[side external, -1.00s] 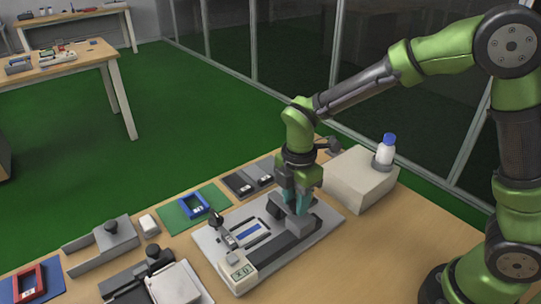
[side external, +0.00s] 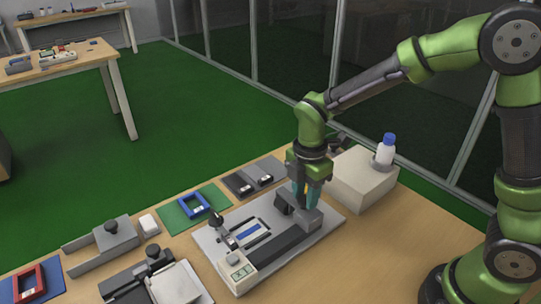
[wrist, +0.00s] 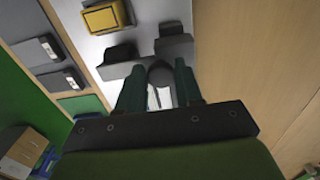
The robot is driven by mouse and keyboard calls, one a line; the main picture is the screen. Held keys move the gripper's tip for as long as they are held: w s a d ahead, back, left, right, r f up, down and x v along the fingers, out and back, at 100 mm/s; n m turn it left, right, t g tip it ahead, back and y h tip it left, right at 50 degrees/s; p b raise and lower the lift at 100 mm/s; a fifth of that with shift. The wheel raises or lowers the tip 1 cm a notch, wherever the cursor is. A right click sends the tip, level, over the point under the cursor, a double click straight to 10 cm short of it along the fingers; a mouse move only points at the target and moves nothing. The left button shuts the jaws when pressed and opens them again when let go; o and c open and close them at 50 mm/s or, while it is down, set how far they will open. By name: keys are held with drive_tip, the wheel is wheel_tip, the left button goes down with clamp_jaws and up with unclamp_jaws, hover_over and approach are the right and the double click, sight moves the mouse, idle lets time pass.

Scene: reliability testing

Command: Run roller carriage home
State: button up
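The roller fixture is a light grey plate (side external: 217,264) with a dark rail (side external: 268,252) running diagonally along it. The grey roller carriage (side external: 311,217) sits near the far right end of the rail, with a dark roller block (side external: 282,204) at its left. My gripper (side external: 304,203) points down over the carriage. In the wrist view, my fingers (wrist: 161,88) stand on both sides of a dark round knob (wrist: 160,73) and appear closed on it; the contact itself is partly hidden. Dark blocks (wrist: 118,53) of the carriage lie just beyond the fingertips.
A yellow block (wrist: 103,17) stands on the plate beyond the carriage. A pale box (side external: 362,187) with a blue-capped bottle (side external: 385,150) stands to the right. Dark grey plates (side external: 240,184) and a blue frame (side external: 193,206) lie behind the fixture. The table's front right is bare.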

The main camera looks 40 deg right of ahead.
drive_tip(key=shift+o, duration=0.9)
drive_tip(key=shift+r, duration=2.5)
drive_tip(key=shift+f+m, duration=0.1)
drive_tip(key=shift+m, duration=0.7)
drive_tip(key=m, duration=0.1)
drive_tip(key=s+m, duration=0.1)
drive_tip(key=m, duration=0.1)
drive_tip(key=s+m, duration=0.1)
drive_tip(key=m, duration=0.1)
drive_tip(key=shift+d+r+t+y, duration=0.2)
drive_tip(key=shift+r+t+y, duration=0.1)
drive_tip(key=s+d+r+m+t+y, duration=0.1)
drive_tip(key=s+d+r+m+t, duration=0.5)
drive_tip(key=s+r+m, duration=0.4)
drive_tip(key=s+m, duration=0.1)
drive_tip(key=m, duration=0.4)
drive_tip(key=shift+t, duration=0.3)
